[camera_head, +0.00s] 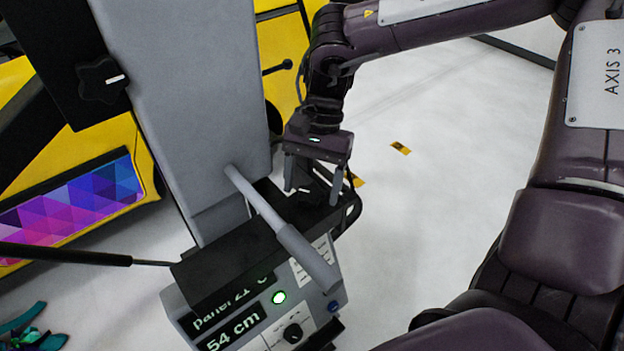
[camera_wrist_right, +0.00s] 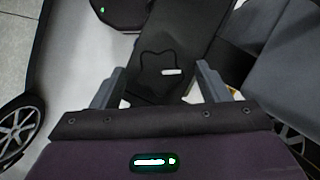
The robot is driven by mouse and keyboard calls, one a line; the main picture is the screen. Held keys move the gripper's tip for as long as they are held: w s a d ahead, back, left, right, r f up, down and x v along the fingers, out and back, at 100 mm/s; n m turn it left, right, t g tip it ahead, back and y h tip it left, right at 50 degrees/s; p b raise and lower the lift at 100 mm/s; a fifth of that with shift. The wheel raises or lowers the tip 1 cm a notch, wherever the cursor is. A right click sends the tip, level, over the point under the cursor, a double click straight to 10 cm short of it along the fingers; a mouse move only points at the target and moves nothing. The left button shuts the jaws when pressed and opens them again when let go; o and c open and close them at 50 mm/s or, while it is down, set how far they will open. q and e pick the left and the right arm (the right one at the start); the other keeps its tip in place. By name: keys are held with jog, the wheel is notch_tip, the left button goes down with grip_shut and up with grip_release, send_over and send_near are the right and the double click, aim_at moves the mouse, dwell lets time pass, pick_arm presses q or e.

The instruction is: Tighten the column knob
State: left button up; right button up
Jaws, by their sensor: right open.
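A black lobed knob with a white mark sits on the black block at the foot of the grey column (camera_head: 185,90). In the right wrist view this knob (camera_wrist_right: 158,62) lies ahead, between the fingertip lines. My right gripper (camera_head: 312,182) is open above that block, its fingers pointing down on either side of the knob. In the head view the knob is partly hidden by the gripper. The open fingers also show in the wrist view (camera_wrist_right: 160,78); I cannot tell whether they touch the knob. A second black lobed knob (camera_head: 102,80) is at the upper left. My left gripper is not in view.
Below is a panel with a "54 cm" display (camera_head: 233,327), a green light (camera_head: 279,297) and a dial (camera_head: 293,333). Yellow machine bodywork (camera_head: 60,160) stands behind.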

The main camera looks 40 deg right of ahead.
jog(key=shift+c, duration=0.3)
